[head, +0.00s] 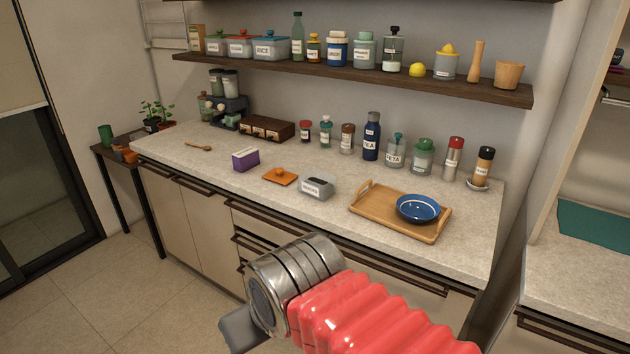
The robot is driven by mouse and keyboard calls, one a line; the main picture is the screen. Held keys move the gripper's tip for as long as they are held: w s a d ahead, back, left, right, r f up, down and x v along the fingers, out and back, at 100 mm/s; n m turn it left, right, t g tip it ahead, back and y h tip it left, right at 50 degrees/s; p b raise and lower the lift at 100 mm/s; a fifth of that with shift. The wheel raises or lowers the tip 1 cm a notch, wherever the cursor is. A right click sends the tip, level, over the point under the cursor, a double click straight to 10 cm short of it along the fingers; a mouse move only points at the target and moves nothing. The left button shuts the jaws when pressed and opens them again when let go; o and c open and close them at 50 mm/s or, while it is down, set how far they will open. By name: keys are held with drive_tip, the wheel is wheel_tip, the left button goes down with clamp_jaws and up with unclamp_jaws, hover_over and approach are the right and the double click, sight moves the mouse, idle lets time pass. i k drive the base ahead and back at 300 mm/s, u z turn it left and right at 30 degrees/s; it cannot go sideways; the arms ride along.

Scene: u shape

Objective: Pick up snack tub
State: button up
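A small clear tub (317,187) with a white label and dark lettering stands near the front of the counter; it looks like the snack tub, though the lettering is hard to read. It appears open-topped. A flat orange lid with a knob (279,176) lies just left of it. My gripper (240,330) is low in front of the counter, well below and nearer than the tub. Only a grey part of it shows past my metal wrist and red ribbed arm, so its fingers are mostly hidden.
A purple box (246,159) stands left of the lid. A wooden tray (376,209) with a blue bowl (418,208) is to the tub's right. Several jars and bottles line the counter's back, including a dark blue bottle (371,138). A loaded shelf (350,79) hangs above.

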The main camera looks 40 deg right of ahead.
sight(320, 186)
drive_tip(key=z, duration=0.25)
drive_tip(key=i, duration=1.5)
drive_tip(key=z, duration=0.3)
